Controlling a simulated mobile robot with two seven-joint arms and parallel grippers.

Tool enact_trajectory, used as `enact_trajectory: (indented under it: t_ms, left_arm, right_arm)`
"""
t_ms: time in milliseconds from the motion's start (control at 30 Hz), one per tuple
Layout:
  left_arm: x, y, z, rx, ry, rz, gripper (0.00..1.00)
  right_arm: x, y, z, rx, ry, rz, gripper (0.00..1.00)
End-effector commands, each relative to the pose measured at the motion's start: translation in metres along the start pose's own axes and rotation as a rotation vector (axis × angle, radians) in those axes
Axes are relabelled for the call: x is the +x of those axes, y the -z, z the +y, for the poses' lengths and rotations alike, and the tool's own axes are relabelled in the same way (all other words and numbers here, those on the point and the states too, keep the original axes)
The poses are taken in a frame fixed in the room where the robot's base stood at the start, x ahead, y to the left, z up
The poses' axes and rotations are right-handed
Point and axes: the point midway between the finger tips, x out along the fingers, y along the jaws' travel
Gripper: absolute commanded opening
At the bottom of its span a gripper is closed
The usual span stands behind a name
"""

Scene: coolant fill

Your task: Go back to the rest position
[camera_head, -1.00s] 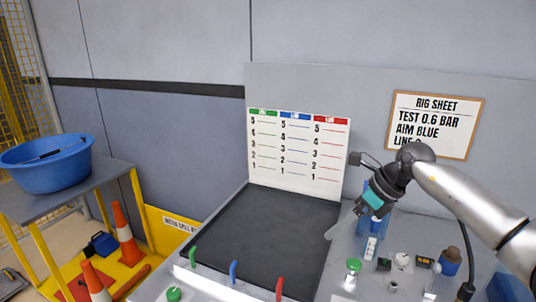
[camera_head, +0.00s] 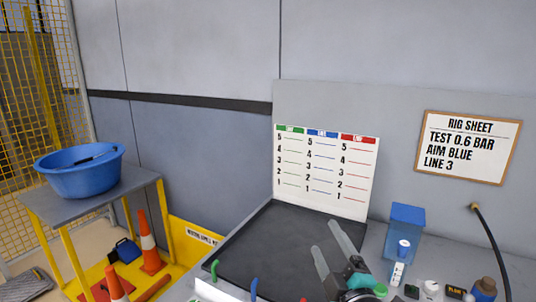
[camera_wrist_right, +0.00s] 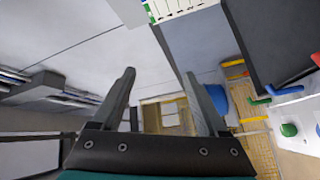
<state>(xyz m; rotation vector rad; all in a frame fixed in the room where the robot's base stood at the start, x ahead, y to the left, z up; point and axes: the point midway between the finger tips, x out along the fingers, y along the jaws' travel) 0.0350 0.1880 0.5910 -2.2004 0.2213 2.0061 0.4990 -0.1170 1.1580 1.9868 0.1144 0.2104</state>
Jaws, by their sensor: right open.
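My right gripper (camera_head: 333,259) is at the lower middle of the head view, over the right part of the dark mat (camera_head: 262,240). Its two fingers are spread apart with nothing between them. In the right wrist view the open gripper (camera_wrist_right: 158,95) also shows empty, with the room beyond it. My left gripper is in neither view.
A white chart (camera_head: 325,170) stands behind the mat, and a rig sheet (camera_head: 467,147) hangs on the wall. A blue container (camera_head: 404,228) and several small items stand at the right. A blue tub (camera_head: 80,170) sits on a side table (camera_head: 150,186); orange cones (camera_head: 148,240) stand at lower left.

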Motion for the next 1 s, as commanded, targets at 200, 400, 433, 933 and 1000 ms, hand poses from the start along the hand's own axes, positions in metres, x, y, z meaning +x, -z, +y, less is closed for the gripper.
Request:
enact_trajectory:
  t_ms: [200,400,433,933,1000]
  left_arm:
    - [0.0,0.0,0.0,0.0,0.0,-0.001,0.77]
    - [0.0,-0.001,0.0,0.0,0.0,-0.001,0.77]
    - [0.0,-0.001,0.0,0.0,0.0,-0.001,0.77]
    - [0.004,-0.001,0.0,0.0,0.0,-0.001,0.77]
    - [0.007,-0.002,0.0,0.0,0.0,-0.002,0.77]
  right_arm:
    - [-0.076,-0.063,-0.063,0.403,0.205,-0.427,0.77]
    - [-0.17,-0.086,-0.12,0.681,0.423,-0.782,0.77]
    - [-0.183,-0.086,-0.127,0.71,0.451,-0.822,0.77]
    - [-0.311,-0.075,-0.191,0.942,0.762,-1.224,0.77]
    - [-0.31,-0.082,-0.206,0.94,0.766,-1.227,0.77]
